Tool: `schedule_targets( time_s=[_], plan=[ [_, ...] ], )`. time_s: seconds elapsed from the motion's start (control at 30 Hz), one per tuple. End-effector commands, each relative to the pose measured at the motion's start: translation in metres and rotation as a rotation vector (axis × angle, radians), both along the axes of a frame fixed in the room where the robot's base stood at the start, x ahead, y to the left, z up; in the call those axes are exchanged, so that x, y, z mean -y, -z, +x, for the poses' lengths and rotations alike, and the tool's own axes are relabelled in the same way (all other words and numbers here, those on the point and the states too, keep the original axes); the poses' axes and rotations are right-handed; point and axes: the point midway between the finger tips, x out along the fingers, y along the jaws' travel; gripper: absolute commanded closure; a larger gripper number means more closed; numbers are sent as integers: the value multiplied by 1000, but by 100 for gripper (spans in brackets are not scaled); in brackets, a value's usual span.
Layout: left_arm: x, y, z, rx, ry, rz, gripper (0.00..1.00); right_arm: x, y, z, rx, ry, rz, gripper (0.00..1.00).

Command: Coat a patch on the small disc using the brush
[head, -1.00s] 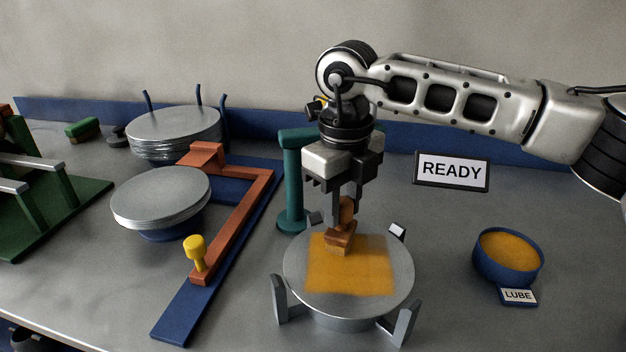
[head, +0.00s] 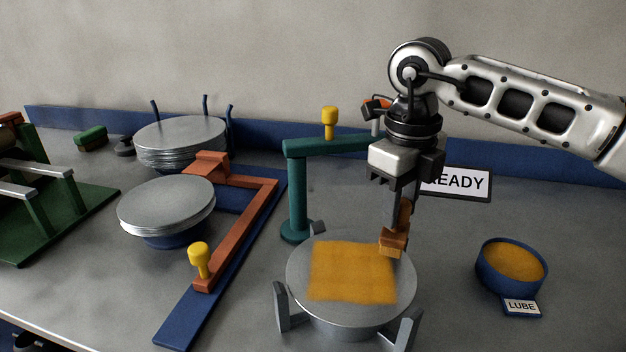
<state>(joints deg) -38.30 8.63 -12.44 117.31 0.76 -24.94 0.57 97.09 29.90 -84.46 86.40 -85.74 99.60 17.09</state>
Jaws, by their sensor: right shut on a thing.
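The small disc (head: 301,285) lies flat in a holder with several upright grey jaws. An orange-yellow square patch (head: 350,273) covers much of its top. My right gripper (head: 403,212) is shut on the wooden brush (head: 394,242), with the bristles down. The brush is at the patch's upper right corner, over the disc's far right edge. I cannot tell whether the bristles touch the disc. The blue bowl (head: 486,276) of orange lube (head: 514,262) stands to the right, with a LUBE label (head: 521,307) at its front. My left gripper is out of view.
A teal post with an arm (head: 297,195) and yellow knob stands behind the disc. A READY sign (head: 470,184) is behind my gripper. Left are an orange-red frame (head: 250,225), discs on a blue stand (head: 165,203), a disc stack (head: 180,134) and a green rack (head: 60,220).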

Motion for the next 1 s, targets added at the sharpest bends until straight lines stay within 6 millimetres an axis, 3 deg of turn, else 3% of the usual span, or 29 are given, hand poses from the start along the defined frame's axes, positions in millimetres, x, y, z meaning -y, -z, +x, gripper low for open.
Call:
schedule_targets(
  time_s=[0.6, 1.0],
  plan=[
    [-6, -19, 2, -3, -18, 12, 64, -1, -55, 0, -1, -1, -1, 88],
    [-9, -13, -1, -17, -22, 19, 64, -1, -60, 0, -2, -1, -1, 88]
  ],
)
